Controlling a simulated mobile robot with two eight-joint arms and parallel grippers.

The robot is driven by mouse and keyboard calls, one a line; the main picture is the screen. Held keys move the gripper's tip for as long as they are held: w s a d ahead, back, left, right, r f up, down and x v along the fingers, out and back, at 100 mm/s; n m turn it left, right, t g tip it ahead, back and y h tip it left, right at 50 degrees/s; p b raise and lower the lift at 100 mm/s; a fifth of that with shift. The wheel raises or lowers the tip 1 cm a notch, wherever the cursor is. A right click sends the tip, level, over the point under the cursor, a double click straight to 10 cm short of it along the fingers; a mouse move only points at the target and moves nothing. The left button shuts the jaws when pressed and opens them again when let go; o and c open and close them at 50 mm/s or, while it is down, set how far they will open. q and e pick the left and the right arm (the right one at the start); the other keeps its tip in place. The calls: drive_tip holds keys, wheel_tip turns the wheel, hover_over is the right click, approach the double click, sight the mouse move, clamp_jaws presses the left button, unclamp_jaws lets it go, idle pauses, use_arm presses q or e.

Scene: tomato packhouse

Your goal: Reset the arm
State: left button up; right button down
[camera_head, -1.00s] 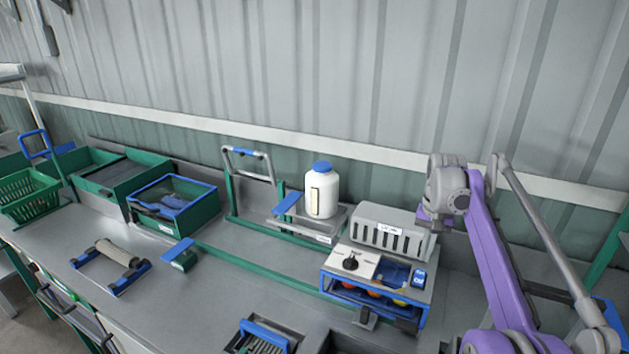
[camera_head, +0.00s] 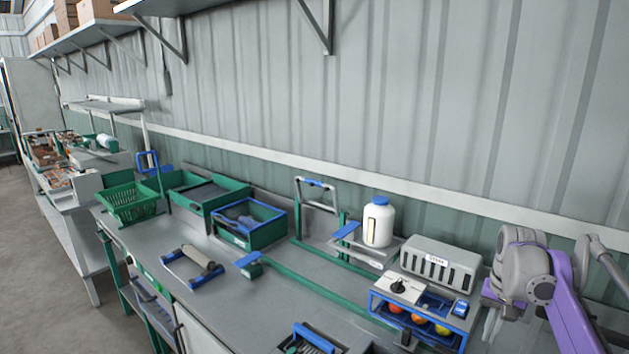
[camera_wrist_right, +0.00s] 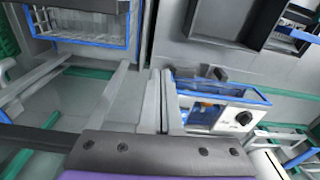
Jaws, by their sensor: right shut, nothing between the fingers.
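My right arm comes in at the right edge of the head view, with its grey wrist and purple link beside the grey slotted box. My right gripper (camera_head: 491,322) points down there and is partly cut off by the box and the arm. In the right wrist view its two fingers (camera_wrist_right: 159,100) lie together, with nothing between them. They hang above the bench area, apart from the blue-framed box. My left gripper is in neither view.
The slotted box (camera_head: 441,262) and the blue-framed box (camera_head: 420,318) with coloured balls stand left of my right arm. A white jar (camera_head: 378,225), green bins (camera_head: 205,193), a green basket (camera_head: 130,203) and a roller frame (camera_head: 193,266) share the bench. The corrugated wall stands behind.

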drive_tip(key=s+a+f+n+t, duration=0.2)
drive_tip(key=s+a+f+n, duration=0.1)
drive_tip(key=s+a+f, duration=0.4)
drive_tip(key=s+a+f+n+t, duration=0.3)
drive_tip(key=s+a+f, duration=0.4)
drive_tip(key=s+a, duration=0.6)
drive_tip(key=shift+s+a+n, duration=0.25)
drive_tip(key=shift+a+n, duration=0.2)
drive_tip(key=shift+n, duration=0.15)
drive_tip(key=shift+f, duration=0.1)
